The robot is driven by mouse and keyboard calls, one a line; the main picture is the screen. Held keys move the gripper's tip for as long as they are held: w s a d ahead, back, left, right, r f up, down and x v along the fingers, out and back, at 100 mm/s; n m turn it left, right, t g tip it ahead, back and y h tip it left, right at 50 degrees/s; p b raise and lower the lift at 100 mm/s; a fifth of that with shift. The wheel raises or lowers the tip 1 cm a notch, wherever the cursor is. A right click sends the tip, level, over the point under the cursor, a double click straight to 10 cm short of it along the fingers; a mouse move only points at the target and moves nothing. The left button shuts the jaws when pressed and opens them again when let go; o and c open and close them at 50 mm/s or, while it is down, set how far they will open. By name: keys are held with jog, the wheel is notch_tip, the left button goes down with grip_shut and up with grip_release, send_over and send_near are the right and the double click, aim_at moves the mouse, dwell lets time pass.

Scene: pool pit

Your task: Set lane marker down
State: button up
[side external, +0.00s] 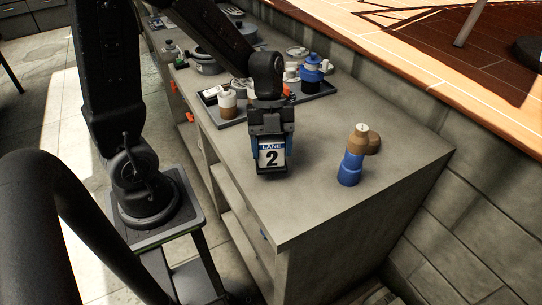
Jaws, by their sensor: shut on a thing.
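The lane marker (271,157) is a small block with a blue band reading "LANE" and a black "2" on white. It is upright at the near left part of the grey counter top. My gripper (271,140) comes down from above and is shut on the lane marker, with its fingers at the marker's sides. The marker's bottom edge is at or very close to the counter surface; I cannot tell whether it touches.
A blue and tan bottle-like object (350,165) stands to the right on the counter (310,215). A dark tray (318,91) behind holds several jars, including a blue-topped one (312,70). A stone wall (420,115) borders the right side. The front counter area is clear.

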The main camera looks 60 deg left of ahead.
aim_at(272, 168)
jog(key=shift+f, duration=1.55)
jog(key=shift+f, duration=0.1)
jog(key=o, duration=1)
